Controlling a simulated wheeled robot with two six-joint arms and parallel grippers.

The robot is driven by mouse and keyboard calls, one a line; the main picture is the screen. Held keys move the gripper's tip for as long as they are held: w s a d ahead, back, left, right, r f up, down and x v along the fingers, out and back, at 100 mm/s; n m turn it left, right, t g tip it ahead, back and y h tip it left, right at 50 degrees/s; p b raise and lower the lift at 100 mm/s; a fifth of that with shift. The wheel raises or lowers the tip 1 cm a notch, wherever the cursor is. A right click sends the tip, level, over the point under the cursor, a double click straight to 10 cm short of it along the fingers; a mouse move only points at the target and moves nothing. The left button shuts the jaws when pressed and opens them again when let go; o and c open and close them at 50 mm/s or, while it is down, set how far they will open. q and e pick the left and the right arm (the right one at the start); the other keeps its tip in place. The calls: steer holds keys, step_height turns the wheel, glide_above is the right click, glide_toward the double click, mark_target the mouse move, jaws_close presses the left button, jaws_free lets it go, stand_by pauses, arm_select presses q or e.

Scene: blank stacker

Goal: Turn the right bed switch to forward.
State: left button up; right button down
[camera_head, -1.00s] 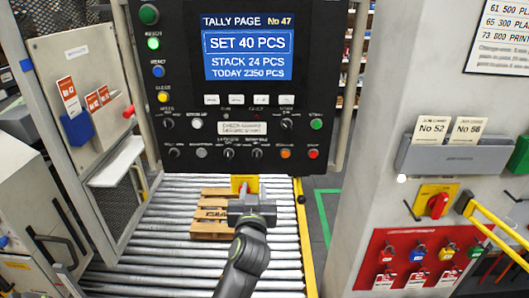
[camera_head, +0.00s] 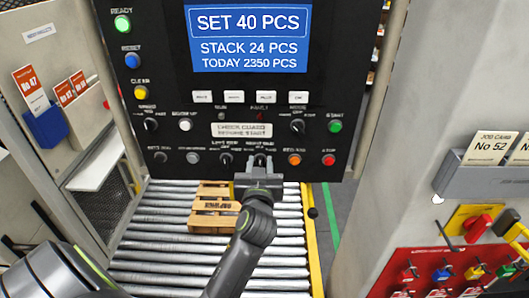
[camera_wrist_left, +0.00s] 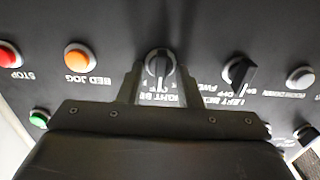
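The right bed switch (camera_head: 262,160) is a small dark knob in the bottom row of the black control panel (camera_head: 200,110). In the left wrist view the switch (camera_wrist_left: 160,66) appears upside down, with its handle about vertical above a partly covered label. My left gripper (camera_head: 259,163) is at the panel, in front of this switch. In the left wrist view its two fingertips (camera_wrist_left: 159,82) stand apart, one on each side of the knob. Gaps show beside the knob, and I cannot tell whether either finger touches it. My right gripper is out of view.
The left bed switch (camera_wrist_left: 239,72) is close beside, as is the orange bed jog button (camera_wrist_left: 79,57). The red stop button (camera_head: 328,159) is farther along the row. Below are the roller conveyor (camera_head: 150,245) and a wooden pallet (camera_head: 213,207).

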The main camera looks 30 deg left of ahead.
arm_select(q)
steer(key=shift+w+a, duration=0.1)
steer(key=shift+w, duration=0.05)
steer(key=shift+s+r, duration=0.2)
steer(key=shift+s, duration=0.05)
steer(key=shift+d, duration=0.2)
steer(key=shift+c, duration=0.4)
steer(key=c, duration=0.6)
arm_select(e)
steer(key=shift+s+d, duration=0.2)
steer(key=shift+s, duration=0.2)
